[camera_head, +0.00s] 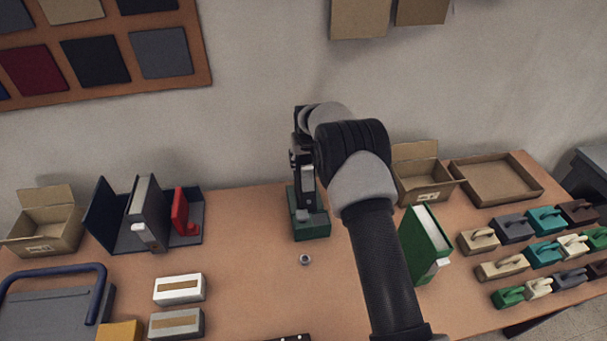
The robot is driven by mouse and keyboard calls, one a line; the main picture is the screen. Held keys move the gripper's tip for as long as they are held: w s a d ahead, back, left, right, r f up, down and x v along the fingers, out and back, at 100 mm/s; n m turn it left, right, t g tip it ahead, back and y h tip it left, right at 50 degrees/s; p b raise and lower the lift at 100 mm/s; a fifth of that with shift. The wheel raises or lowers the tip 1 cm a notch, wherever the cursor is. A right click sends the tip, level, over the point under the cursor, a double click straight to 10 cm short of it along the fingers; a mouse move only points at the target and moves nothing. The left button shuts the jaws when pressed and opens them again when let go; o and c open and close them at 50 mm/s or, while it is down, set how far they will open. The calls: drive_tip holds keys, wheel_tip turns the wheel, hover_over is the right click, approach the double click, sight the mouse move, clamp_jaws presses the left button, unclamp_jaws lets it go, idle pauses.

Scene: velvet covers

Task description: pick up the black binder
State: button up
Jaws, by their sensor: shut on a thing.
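A dark grey to black binder (151,212) with a white label stands upright at the left, between dark upright plates and a red piece; it is the only clear match for the black binder. My arm reaches up from the bottom, and its wrist (352,150) is over the middle of the table, well right of that binder. A narrow black and grey upright part (303,165) shows left of my wrist, above a green base. I cannot tell whether it is my gripper or a standing tool. My fingertips and anything between them cannot be made out.
A green binder (425,245) stands right of my arm. An open carton (45,225) is far left; another carton (422,180) and a shallow tray (497,180) are at the back right. Several handled blocks (513,228) fill the right. A small ring (305,259) lies front of the green base (311,228).

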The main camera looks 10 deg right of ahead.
clamp_jaws()
drive_tip(key=shift+w+r, duration=0.1)
